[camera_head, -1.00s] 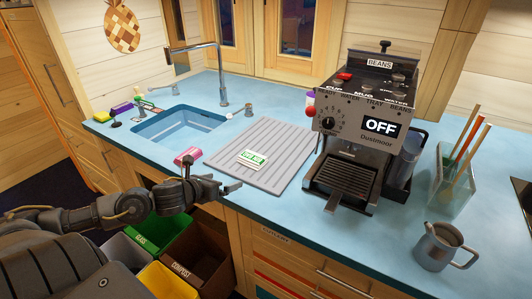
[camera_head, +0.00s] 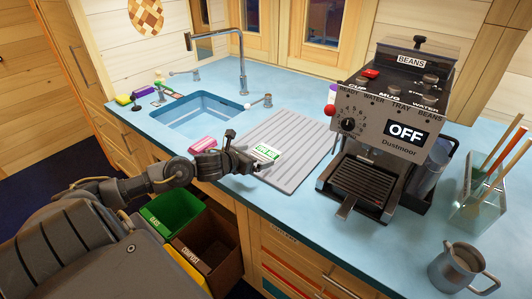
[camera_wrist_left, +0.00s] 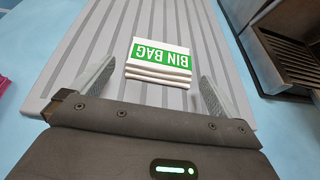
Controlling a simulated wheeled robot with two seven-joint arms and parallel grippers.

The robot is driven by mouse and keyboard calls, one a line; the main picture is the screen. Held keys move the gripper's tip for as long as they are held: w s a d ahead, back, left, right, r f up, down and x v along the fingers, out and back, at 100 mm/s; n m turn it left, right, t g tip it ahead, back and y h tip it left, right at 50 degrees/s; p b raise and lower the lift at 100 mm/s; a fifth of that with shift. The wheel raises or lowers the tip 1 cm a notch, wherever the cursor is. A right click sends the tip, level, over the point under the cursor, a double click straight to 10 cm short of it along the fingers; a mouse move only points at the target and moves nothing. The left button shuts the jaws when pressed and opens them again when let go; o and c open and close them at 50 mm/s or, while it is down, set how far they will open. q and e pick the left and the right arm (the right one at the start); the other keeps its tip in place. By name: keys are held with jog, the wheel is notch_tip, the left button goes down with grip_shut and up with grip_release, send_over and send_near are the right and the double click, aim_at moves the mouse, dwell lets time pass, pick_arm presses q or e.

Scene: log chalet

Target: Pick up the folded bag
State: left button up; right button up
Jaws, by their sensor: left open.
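The folded bag (camera_wrist_left: 160,62) is a small white folded stack with a green "BIN BAG" label. It lies on the grey ribbed drainboard; in the head view the bag (camera_head: 265,152) is partly hidden behind my gripper. My left gripper (camera_wrist_left: 155,85) is open, its two fingers on either side of the near part of the bag, with gaps at both sides. In the head view the left gripper (camera_head: 250,155) is low over the drainboard's left edge. I cannot tell its exact height above the board. My right gripper is not in view.
The ribbed drainboard (camera_head: 300,140) lies between the sink (camera_head: 195,112) and the coffee machine (camera_head: 385,130). A pink item (camera_head: 203,144) lies left of the gripper. Open bins, one green (camera_head: 175,213), stand below the counter edge. A metal jug (camera_head: 460,267) stands at right.

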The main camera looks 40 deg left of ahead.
aim_at(266, 152)
pick_arm(q)
jog(key=shift+w, duration=0.3)
jog(key=p+x, duration=0.2)
jog(key=x, duration=0.2)
jog(key=shift+w+d, duration=0.15)
jog(key=shift+w, duration=0.05)
jog(key=shift+w+f, duration=0.15)
jog(key=shift+w, duration=0.1)
jog(key=c, duration=0.7)
